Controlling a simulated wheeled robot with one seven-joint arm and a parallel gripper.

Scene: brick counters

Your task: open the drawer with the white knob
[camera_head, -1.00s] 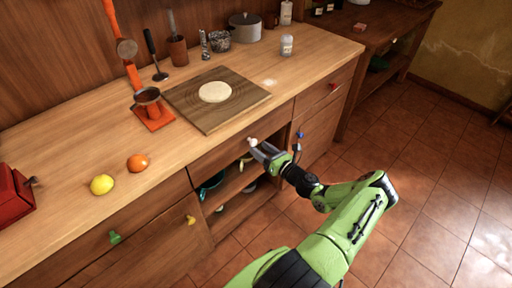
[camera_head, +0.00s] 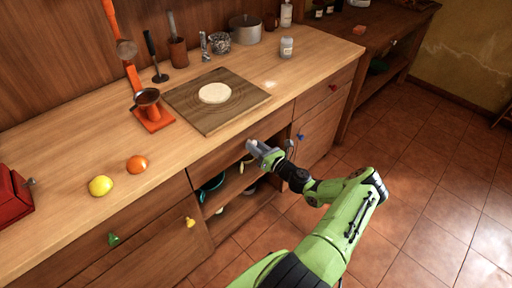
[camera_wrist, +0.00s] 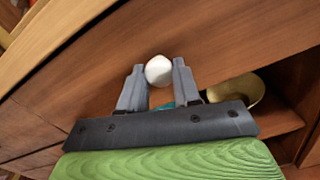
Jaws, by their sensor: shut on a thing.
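The white knob (camera_wrist: 159,70) sits between the two grey fingertips of my gripper (camera_wrist: 158,74) in the wrist view. My gripper is shut on it, one finger on each side. In the head view my gripper (camera_head: 254,148) reaches the drawer front (camera_head: 218,159) under the counter edge and largely covers the knob. The drawer front also shows as brown wood in the wrist view (camera_wrist: 225,40). The drawer looks flush with the counter, with no clear gap.
Below the drawer is an open shelf with a teal bowl (camera_head: 212,184). Nearby knobs are yellow (camera_head: 190,222), green (camera_head: 114,239), blue (camera_head: 300,137) and red (camera_head: 333,87). A board with dough (camera_head: 214,93) lies on the counter. Tiled floor in front is clear.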

